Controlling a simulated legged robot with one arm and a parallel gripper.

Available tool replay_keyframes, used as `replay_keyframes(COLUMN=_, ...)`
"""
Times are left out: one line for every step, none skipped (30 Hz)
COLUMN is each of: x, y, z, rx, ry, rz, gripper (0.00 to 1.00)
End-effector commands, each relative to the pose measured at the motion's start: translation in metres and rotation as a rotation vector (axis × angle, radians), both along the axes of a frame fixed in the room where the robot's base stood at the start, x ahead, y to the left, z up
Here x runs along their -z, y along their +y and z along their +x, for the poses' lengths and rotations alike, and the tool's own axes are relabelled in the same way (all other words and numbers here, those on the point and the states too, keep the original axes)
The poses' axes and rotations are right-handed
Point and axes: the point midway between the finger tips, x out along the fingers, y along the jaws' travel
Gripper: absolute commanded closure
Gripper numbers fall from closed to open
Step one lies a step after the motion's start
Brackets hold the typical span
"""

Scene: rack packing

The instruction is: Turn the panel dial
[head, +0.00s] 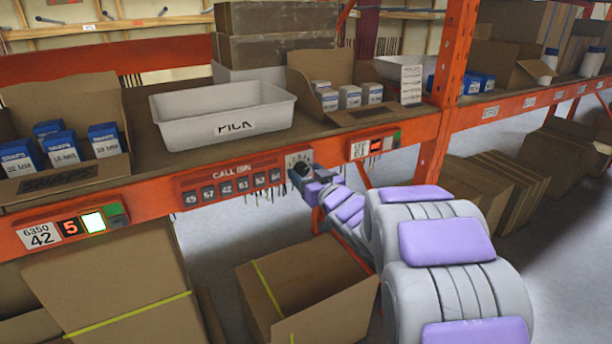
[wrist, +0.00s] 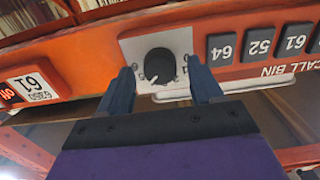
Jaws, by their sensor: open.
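The panel dial (wrist: 159,66) is a round black knob with a white pointer mark, on a light metal plate (wrist: 182,43) fixed to the orange rack beam. In the wrist view, which looks upside down, my gripper (wrist: 163,84) is open, one dark finger at each lower side of the dial. The dial stands between and just beyond the fingertips; I cannot tell whether they touch it. In the head view my gripper (head: 302,178) is at the plate (head: 298,158), at the right end of the call bin panel, and mostly covers the dial.
The red call bin panel (head: 229,171) with several numbered buttons is left of the plate. A label and small display (head: 372,145) are to its right. A white pick tote (head: 222,112) sits on the shelf above. An open cardboard box (head: 300,285) stands below.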

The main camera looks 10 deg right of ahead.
Motion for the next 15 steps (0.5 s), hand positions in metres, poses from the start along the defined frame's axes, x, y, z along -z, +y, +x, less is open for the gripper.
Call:
replay_keyframes(x=0.0003, y=0.001, z=0.0023, rx=-0.001, ry=-0.001, rz=0.0, gripper=0.35)
replay_keyframes(x=0.0001, y=0.0014, z=0.0032, rx=-0.001, ry=-0.001, rz=0.0, gripper=0.35)
replay_keyframes(x=-0.0002, y=0.0016, z=0.004, rx=-0.001, ry=-0.001, rz=0.0, gripper=0.35)
replay_keyframes(x=-0.0003, y=0.0017, z=0.0044, rx=-0.001, ry=-0.001, rz=0.0, gripper=0.35)
replay_keyframes(x=-0.0005, y=0.0018, z=0.0047, rx=-0.001, ry=-0.002, rz=0.001, gripper=0.35)
replay_keyframes(x=-0.0008, y=0.0019, z=0.0048, rx=-0.001, ry=-0.002, rz=0.001, gripper=0.35)
replay_keyframes(x=-0.0008, y=0.0019, z=0.0048, rx=-0.001, ry=-0.002, rz=0.001, gripper=0.35)
replay_keyframes(x=-0.0009, y=0.0018, z=0.0047, rx=-0.001, ry=-0.002, rz=0.001, gripper=0.35)
replay_keyframes(x=-0.0009, y=0.0018, z=0.0046, rx=-0.001, ry=-0.002, rz=0.0, gripper=0.35)
replay_keyframes(x=-0.0009, y=0.0018, z=0.0046, rx=-0.001, ry=-0.002, rz=0.0, gripper=0.35)
replay_keyframes(x=-0.0009, y=0.0018, z=0.0046, rx=-0.001, ry=-0.002, rz=0.0, gripper=0.35)
replay_keyframes(x=-0.0009, y=0.0018, z=0.0046, rx=-0.001, ry=-0.002, rz=0.0, gripper=0.38)
replay_keyframes(x=-0.001, y=0.0018, z=0.0046, rx=-0.001, ry=-0.002, rz=0.0, gripper=0.4)
replay_keyframes(x=-0.001, y=0.0018, z=0.0046, rx=-0.001, ry=-0.002, rz=0.0, gripper=0.43)
replay_keyframes(x=-0.001, y=0.0018, z=0.0046, rx=-0.001, ry=-0.002, rz=0.0, gripper=0.47)
